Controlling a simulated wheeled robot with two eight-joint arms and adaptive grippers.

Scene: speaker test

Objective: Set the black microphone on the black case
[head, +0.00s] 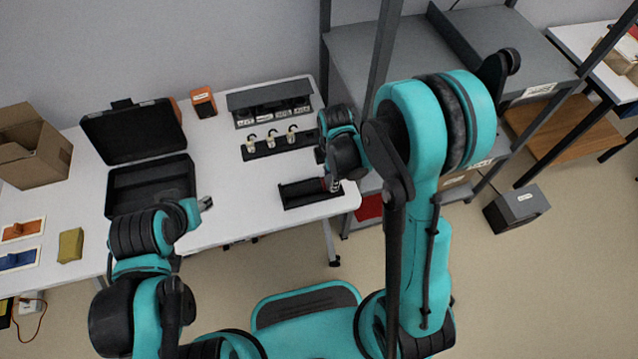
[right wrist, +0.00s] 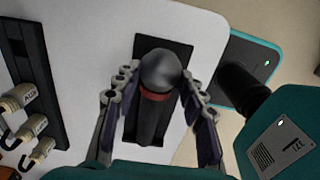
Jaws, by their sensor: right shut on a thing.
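The black microphone (right wrist: 160,72) has a round dark head and a red ring, and shows in the right wrist view over a black tray (right wrist: 182,52). My right gripper (right wrist: 157,88) has a finger on each side of it and is shut on it. In the head view my right gripper (head: 333,184) is at the right end of that tray (head: 300,198), and the microphone is mostly hidden there. The black case (head: 150,183) stands open on the table, its lid (head: 133,132) tilted up behind. My left gripper (head: 205,203) is just right of the case, too small to read.
A black rack with several small pale connectors (head: 270,147) and a grey labelled box (head: 270,105) stand behind the tray. An orange box (head: 203,102), a cardboard box (head: 32,150) and a yellow-green block (head: 70,245) are also on the white table (head: 225,170). A grey shelf (head: 365,60) stands right.

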